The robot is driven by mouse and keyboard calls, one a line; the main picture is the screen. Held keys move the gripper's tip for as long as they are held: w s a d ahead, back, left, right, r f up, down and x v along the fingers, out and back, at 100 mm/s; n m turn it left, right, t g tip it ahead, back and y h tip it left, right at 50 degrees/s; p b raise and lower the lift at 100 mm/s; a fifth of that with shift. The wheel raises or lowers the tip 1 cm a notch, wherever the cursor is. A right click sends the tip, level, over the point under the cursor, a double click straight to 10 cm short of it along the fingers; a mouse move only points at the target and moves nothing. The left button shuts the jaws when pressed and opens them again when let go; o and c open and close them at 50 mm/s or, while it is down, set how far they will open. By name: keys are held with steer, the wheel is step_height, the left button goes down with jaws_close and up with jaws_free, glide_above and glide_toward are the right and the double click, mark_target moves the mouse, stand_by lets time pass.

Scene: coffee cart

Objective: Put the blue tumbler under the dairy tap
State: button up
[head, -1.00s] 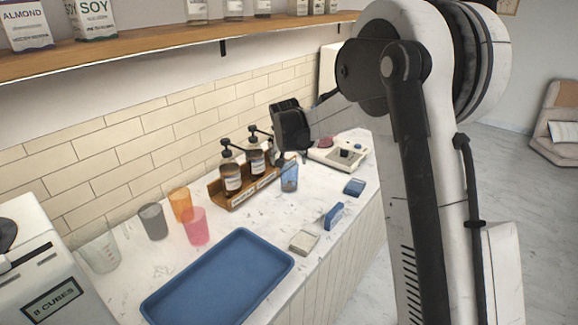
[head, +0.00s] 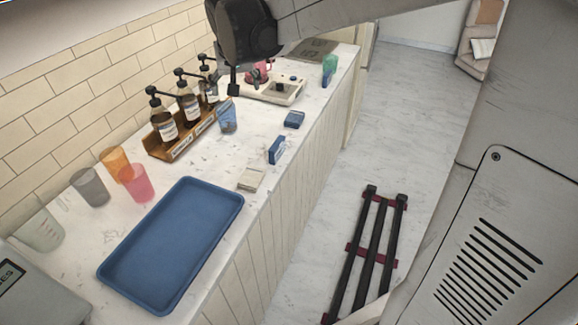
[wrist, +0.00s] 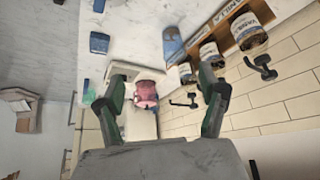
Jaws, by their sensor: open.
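The blue tumbler (head: 228,118) is translucent and stands upright on the counter, just right of the pump-bottle rack. It also shows in the wrist view (wrist: 173,46), beyond the fingertips near the top. My gripper (head: 236,84) is above the counter near the tumbler and hides part of the area behind it. In the wrist view its two fingers (wrist: 161,84) are spread wide with nothing held between them. I cannot make out a dairy tap in either view.
A wooden rack (head: 180,146) holds several pump bottles. A blue tray (head: 172,245), grey (head: 90,187), orange (head: 115,162) and pink (head: 137,184) tumblers stand nearer. A pink vessel (wrist: 147,94) stands on a pale machine (head: 284,92). A blue block (head: 277,150) lies near the counter edge.

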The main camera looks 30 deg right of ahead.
steer(key=s+f+n+y, duration=0.1)
steer(key=s+f+n, duration=0.1)
steer(key=s, duration=2.8)
steer(key=shift+d+f+t, duration=0.4)
steer(key=shift+d+f, duration=0.05)
steer(key=shift+f, duration=0.15)
steer(key=shift+o, duration=0.7)
steer(key=shift+s+f, duration=0.35)
steer(key=shift+s, duration=0.05)
